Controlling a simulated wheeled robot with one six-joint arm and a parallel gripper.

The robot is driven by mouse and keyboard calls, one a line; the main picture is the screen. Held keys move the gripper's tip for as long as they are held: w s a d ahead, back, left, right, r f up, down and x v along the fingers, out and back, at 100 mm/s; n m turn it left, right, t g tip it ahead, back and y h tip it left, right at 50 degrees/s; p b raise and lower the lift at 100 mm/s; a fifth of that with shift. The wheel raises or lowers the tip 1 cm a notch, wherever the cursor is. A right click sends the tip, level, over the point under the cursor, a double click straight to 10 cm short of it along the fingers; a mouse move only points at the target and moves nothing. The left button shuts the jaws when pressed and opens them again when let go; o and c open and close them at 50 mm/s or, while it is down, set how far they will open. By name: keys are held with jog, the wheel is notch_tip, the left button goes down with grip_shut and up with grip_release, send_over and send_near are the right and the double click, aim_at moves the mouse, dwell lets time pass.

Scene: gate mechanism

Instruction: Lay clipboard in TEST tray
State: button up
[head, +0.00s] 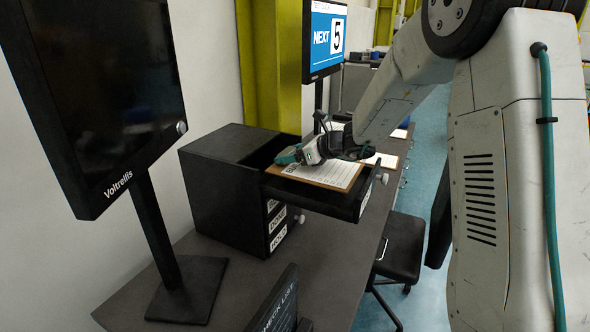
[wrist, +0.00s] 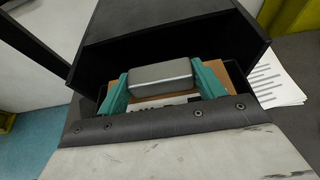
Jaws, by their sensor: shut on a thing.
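The clipboard (head: 318,178) is a brown board with a white printed sheet. In the head view it lies over the pulled-out top drawer (head: 345,206) of a black cabinet; I cannot tell whether it rests on the drawer's floor. My gripper (head: 290,156) is at the clipboard's cabinet-side end. In the wrist view the teal fingers of my gripper (wrist: 162,84) are shut on either side of the clipboard's grey metal clip (wrist: 160,73). Brown board (wrist: 238,84) shows beside the clip. I cannot read which tray is TEST.
The black cabinet (head: 222,190) stands on the dark desk (head: 335,262), with several white labels (head: 276,222) on its front. A black monitor (head: 105,90) stands at the left. A second screen (head: 325,40) and a yellow post (head: 272,70) are behind. A chair (head: 398,250) is at the right.

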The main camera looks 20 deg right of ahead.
aim_at(291, 168)
jog(key=shift+f, duration=2.3)
jog(key=o, duration=1.1)
